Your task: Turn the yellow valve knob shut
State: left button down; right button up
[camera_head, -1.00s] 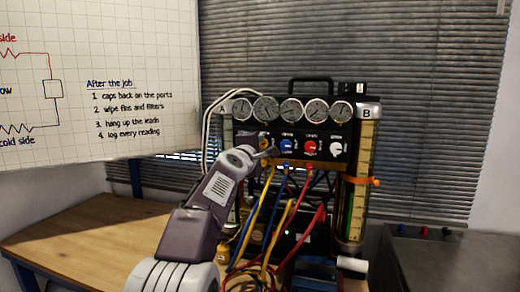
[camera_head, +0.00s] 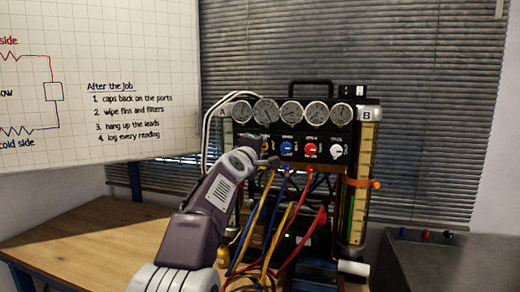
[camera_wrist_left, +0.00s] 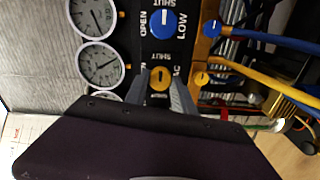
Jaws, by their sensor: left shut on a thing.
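The yellow valve knob (camera_wrist_left: 160,78) shows in the left wrist view, between the grey fingers of my left gripper (camera_wrist_left: 165,88). The gripper is shut on it, and the knob's face is still partly visible. In the head view my left gripper (camera_head: 272,160) reaches the left end of the black valve panel (camera_head: 325,150). The lettering around the yellow knob is largely covered by the fingers. My right gripper is not in view.
A blue knob (camera_head: 287,147), a red knob (camera_head: 310,148) and a white knob (camera_head: 336,151) sit to the right on the panel. Several gauges (camera_head: 291,112) are above. Blue, yellow and red hoses (camera_head: 262,215) hang below. The wooden bench (camera_head: 70,245) is clear at left.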

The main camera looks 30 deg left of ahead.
pick_arm(q)
jog(key=c, duration=1.1)
grip_release()
jog(key=shift+o, duration=0.2)
jog(key=b+v, duration=0.2)
jog(key=v, duration=0.7)
jog(key=shift+b, duration=0.35)
